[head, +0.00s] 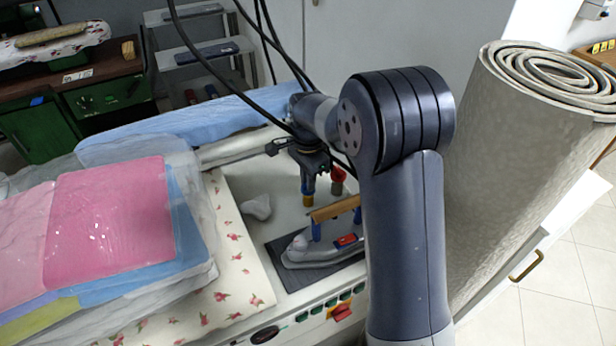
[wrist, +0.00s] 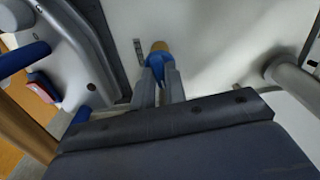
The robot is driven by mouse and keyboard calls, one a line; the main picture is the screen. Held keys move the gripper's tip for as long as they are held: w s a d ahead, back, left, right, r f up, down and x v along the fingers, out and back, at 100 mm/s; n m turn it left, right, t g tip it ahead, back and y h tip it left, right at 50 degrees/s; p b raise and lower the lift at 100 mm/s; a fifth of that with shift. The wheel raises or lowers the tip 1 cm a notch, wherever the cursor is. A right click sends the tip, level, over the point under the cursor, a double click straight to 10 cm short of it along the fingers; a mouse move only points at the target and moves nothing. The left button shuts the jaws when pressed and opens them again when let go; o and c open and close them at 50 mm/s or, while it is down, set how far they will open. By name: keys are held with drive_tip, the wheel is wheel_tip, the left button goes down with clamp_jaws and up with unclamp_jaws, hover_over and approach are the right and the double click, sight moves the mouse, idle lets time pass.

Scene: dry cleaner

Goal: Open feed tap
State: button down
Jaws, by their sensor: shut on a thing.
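The feed tap, a small fitting with a blue upper part and a brass-coloured end, stands on the pale ironing station top in the head view (head: 307,198). It also shows in the wrist view (wrist: 160,47). My gripper (head: 308,176) points down at it from above. In the wrist view its two fingers (wrist: 160,80) are closed around the blue part. The fingers hide part of the tap, and I cannot tell how far it is turned.
A red-topped fitting (head: 338,174) stands just right of the tap. An iron (head: 318,245) with a wooden handle rests on a dark pad in front. Folded pink cloth (head: 110,222) lies left. A rolled carpet (head: 520,150) stands at right.

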drive_tip(key=shift+m, duration=0.6)
drive_tip(key=c, duration=1.4)
unclamp_jaws()
drive_tip(key=shift+c, duration=0.2)
wheel_tip(320, 180, up, 11)
drive_tip(key=shift+f, duration=0.15)
wheel_tip(320, 180, down, 11)
drive_tip(key=shift+r, duration=0.1)
